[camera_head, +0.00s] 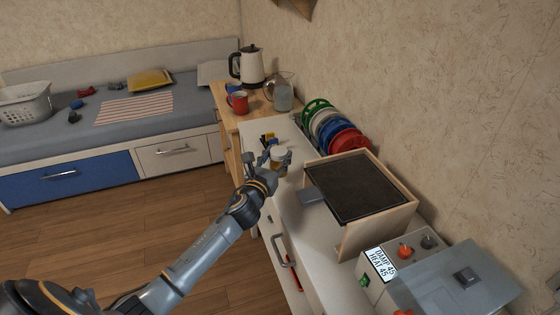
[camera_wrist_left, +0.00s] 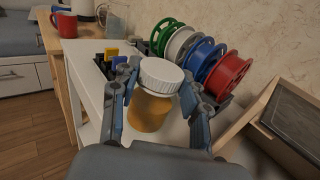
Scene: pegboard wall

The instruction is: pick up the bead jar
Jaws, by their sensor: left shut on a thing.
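The bead jar (camera_wrist_left: 149,108) is an amber jar with a white ribbed lid, seen upright in the left wrist view. It also shows in the head view (camera_head: 279,161) over the white cabinet top. My left gripper (camera_wrist_left: 158,100) has one finger on each side of the jar and is shut on it. The gripper also shows in the head view (camera_head: 272,160). I cannot tell whether the jar's base touches the cabinet top. My right gripper is not in view.
Spools in green, white, blue and red (camera_head: 337,128) stand in a rack behind the jar. A wooden box with a dark panel (camera_head: 356,187) is to the right. A red mug (camera_head: 238,101), kettle (camera_head: 248,66) and glass pitcher (camera_head: 282,94) stand on the wooden table beyond.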

